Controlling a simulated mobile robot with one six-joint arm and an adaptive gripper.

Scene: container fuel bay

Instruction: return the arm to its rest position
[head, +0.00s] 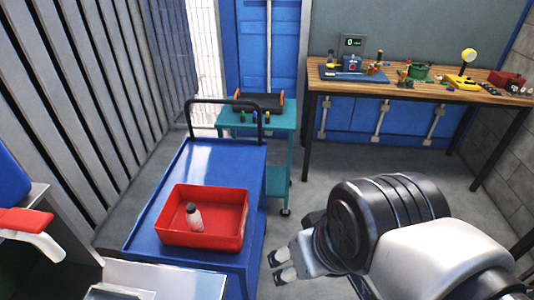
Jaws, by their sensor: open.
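My gripper (279,265) is at the lower middle of the head view, at the end of my black and white arm. Its two pale-tipped fingers are apart with nothing between them. It hangs just right of the blue cart, over the grey floor. A red tray (232,245) sits on the cart's top, left of my gripper. A small bottle with a pale body and dark cap (194,217) stands in the tray, leaning slightly. My arm covers part of the floor at the lower right.
The blue cart (210,160) has a dark push handle. A teal trolley (277,125) with a black tray stands behind it. A wooden workbench (425,90) holding many small items is at the back right. Grey floor (320,160) is clear between them. A slatted wall borders the left.

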